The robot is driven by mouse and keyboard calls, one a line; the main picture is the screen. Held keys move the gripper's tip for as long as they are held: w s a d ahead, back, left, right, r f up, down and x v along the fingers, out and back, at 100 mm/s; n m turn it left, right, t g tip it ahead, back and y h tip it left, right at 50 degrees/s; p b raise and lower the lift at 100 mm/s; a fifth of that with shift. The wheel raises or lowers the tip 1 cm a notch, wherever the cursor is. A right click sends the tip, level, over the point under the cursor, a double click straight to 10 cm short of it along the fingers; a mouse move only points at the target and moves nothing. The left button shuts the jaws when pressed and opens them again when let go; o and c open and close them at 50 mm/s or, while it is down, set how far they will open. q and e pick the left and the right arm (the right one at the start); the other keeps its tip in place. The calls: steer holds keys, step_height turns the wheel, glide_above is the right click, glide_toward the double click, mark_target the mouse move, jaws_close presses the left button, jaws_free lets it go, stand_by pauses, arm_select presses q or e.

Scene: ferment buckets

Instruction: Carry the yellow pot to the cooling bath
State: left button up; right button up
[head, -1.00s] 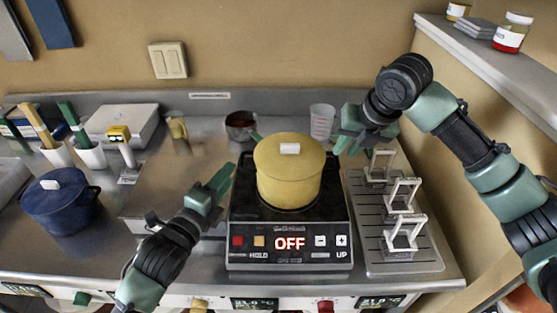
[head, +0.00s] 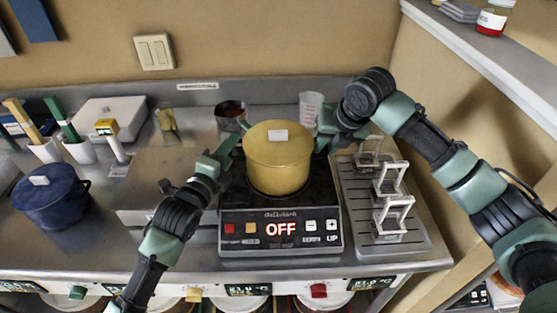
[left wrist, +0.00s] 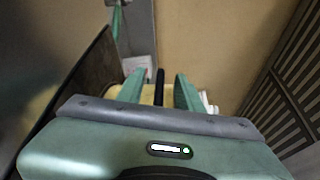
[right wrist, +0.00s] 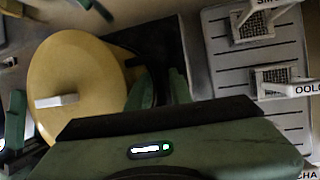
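The yellow pot (head: 277,160), with a pale label on its lid, stands upright on the black hob (head: 283,218), whose display reads OFF. My left gripper (head: 226,153) is at the pot's left side. In the left wrist view its fingers (left wrist: 160,92) stand apart on either side of a dark upright bar, apparently the pot's handle, with gaps beside it. My right gripper (head: 326,132) is at the pot's right side. In the right wrist view its fingers (right wrist: 162,88) look apart next to the pot's lid (right wrist: 80,80), over a dark part. I cannot identify the cooling bath.
A blue pot (head: 52,198) stands at the left. A rack tray (head: 365,235) with several wire holders is right of the hob. A measuring cup (head: 311,105) and a metal cup (head: 231,116) stand behind. A flat grey surface (head: 150,180) lies left of the hob.

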arm_select(q)
steer(key=shift+w, duration=0.25)
arm_select(e)
steer(key=shift+w+f, duration=0.1)
steer(key=shift+f, duration=0.1)
arm_select(q)
steer(key=c, duration=0.4)
arm_select(e)
steer(key=c, duration=0.4)
arm_select(q)
jaws_close()
arm_select(e)
jaws_close()
arm_select(q)
steer(key=shift+w+r, duration=0.1)
steer(key=shift+r, duration=0.15)
arm_select(e)
steer(key=shift+w+r, duration=0.1)
steer(key=shift+r, duration=0.2)
